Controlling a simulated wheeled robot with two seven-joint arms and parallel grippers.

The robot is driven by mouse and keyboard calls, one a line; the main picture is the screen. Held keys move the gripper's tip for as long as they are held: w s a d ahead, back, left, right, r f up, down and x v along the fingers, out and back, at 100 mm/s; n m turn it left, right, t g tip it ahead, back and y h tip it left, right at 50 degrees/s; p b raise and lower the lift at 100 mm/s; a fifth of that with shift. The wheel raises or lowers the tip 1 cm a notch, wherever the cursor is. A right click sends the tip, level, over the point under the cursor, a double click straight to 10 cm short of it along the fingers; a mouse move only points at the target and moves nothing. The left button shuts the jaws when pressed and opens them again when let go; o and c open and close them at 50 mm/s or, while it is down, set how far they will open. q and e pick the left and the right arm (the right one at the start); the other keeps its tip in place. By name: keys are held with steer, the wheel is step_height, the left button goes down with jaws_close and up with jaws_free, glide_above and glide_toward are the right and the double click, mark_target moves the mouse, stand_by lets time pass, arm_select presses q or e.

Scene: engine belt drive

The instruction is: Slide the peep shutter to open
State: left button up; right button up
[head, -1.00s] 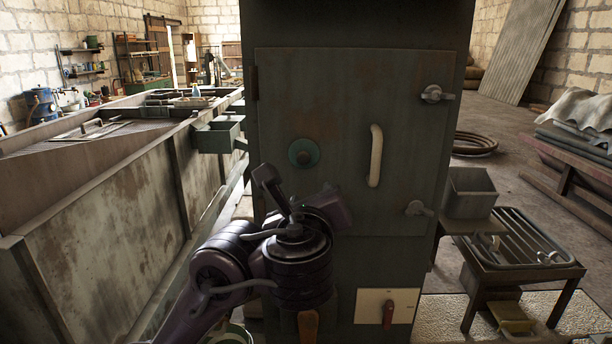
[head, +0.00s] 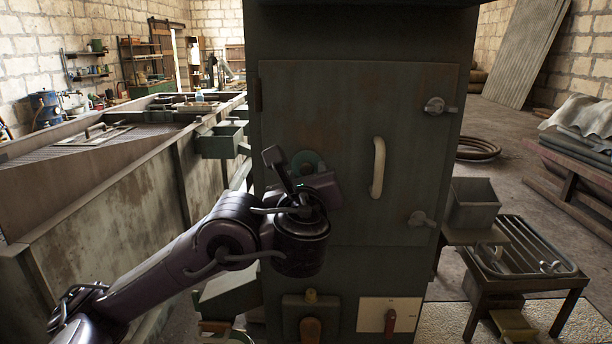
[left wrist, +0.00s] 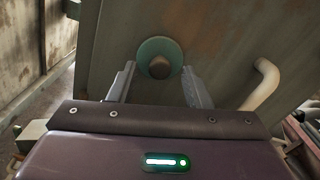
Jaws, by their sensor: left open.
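The peep shutter is a round teal disc (head: 307,158) on the front of the big grey-green door (head: 345,105). My left gripper (head: 298,172) is open in front of the door. In the left wrist view its two fingers (left wrist: 158,77) point at the disc, one on each side of the knob. They hold nothing. I cannot tell how far the fingertips are from the door. My right gripper is not in view.
The door has a pale upright handle (head: 378,167) right of the disc and two latches at its right edge. A panel with a red-brown switch (head: 389,318) is below. A long metal trough (head: 120,200) stands at left. A low table (head: 530,280) stands at right.

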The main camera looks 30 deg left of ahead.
arm_select(q)
steer(key=shift+w+a, duration=0.2)
steer(key=shift+w, duration=0.15)
jaws_close()
steer(key=shift+r, duration=0.15)
